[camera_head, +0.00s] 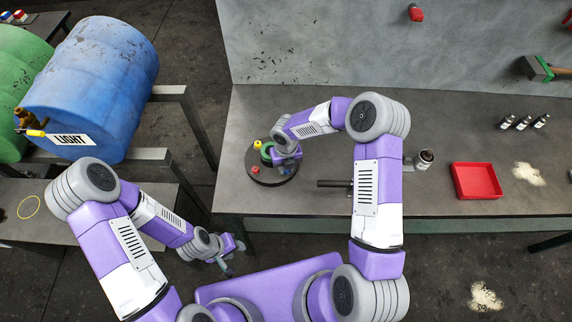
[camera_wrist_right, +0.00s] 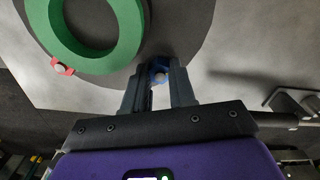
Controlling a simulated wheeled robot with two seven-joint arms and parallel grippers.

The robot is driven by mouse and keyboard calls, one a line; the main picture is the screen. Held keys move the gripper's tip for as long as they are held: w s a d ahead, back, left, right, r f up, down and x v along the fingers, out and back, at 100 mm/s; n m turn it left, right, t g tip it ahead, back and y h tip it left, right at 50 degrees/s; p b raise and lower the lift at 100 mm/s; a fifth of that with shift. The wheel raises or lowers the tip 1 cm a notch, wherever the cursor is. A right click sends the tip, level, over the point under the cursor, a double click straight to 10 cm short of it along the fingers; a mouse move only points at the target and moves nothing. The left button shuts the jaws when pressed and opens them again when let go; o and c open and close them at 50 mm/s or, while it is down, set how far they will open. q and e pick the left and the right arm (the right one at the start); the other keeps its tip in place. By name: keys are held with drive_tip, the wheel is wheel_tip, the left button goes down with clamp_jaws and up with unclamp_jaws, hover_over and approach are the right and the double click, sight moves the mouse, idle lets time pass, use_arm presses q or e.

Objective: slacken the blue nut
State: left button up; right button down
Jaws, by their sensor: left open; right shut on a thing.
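The blue nut (camera_wrist_right: 158,68) sits on a bolt at the rim of the round dark plate (camera_head: 262,180), beside the green ring (camera_wrist_right: 48,28). My right gripper (camera_wrist_right: 157,80) is shut on the blue nut, with a finger on either side of it. A red nut (camera_wrist_right: 62,67) and a yellow nut (camera_head: 257,144) stand elsewhere around the plate's rim. My left gripper (camera_head: 232,258) hangs open and empty off the bench's front left corner.
The plate lies at the left end of the grey bench (camera_head: 440,120).

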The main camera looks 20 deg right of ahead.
drive_tip(key=shift+n, duration=0.5)
drive_tip(key=c, duration=0.9)
unclamp_jaws()
wheel_tip(320, 180, up, 8)
drive_tip(key=shift+f+p, duration=0.25)
drive_tip(key=shift+p, duration=0.05)
